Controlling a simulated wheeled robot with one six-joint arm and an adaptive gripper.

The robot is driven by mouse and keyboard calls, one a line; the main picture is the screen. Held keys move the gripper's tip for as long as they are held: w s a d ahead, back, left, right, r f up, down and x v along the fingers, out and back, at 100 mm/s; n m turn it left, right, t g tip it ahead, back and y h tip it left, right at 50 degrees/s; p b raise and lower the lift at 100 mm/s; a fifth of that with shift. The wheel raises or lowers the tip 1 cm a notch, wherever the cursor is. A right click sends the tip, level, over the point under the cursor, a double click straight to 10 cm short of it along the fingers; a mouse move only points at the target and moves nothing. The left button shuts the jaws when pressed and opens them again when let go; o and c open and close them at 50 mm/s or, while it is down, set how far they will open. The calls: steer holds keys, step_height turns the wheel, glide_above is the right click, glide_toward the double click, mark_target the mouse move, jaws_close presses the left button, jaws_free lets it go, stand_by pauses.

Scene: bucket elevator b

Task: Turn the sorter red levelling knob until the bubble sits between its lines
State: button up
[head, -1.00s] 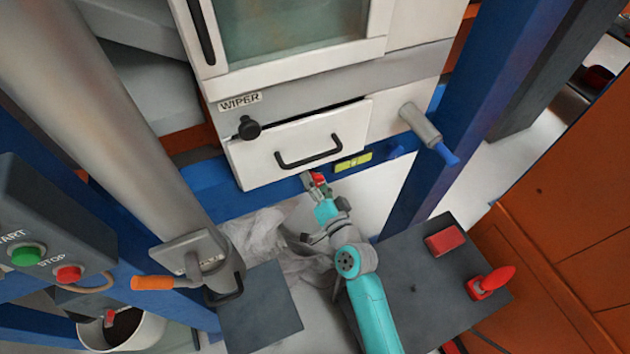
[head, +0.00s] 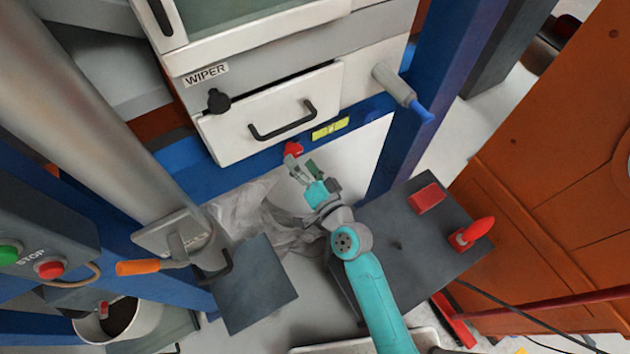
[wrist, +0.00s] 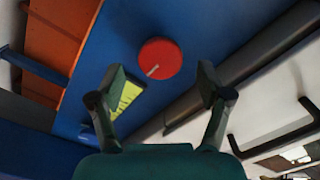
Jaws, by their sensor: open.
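The red levelling knob (head: 293,148) sits on the blue beam under the white drawer. In the wrist view the round red knob (wrist: 160,59) has a pale line pointing to its lower left. The yellow-green bubble level (head: 330,129) is just right of the knob in the head view, and it is partly hidden behind a finger in the wrist view (wrist: 128,97). The bubble is too small to make out. My gripper (head: 302,166) is open and empty, just below and in front of the knob, apart from it. Its fingers (wrist: 159,82) are spread to either side of the knob in the wrist view.
The white drawer (head: 262,130) with a black handle is right above the knob. A grey cylinder with a blue tip (head: 402,90) sticks out to the right. A dark table (head: 400,235) holds a red block and a red-handled object. Crumpled clear plastic (head: 250,210) lies below.

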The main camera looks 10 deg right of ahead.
steer(key=v, duration=0.7)
steer(key=shift+s, duration=0.35)
steer(key=shift+d, duration=0.15)
steer(key=s+d+n+h, duration=0.15)
steer(key=s+d, duration=0.25)
steer(key=s, duration=0.4)
steer(key=s+d+g+h, duration=0.1)
steer(key=s+d+h, duration=0.25)
steer(key=s, duration=0.55)
steer(key=s+d+n+h, duration=0.1)
steer(key=s+d, duration=0.4)
steer(key=s, duration=0.3)
steer(key=s+r+n+h, duration=0.1)
steer(key=s+r+n, duration=0.1)
steer(key=s+r, duration=0.3)
steer(key=s, duration=0.3)
steer(key=shift+d+n+g, duration=0.25)
steer(key=shift+n+g, duration=0.1)
steer(key=shift+g, duration=0.05)
steer(key=shift+r, duration=0.1)
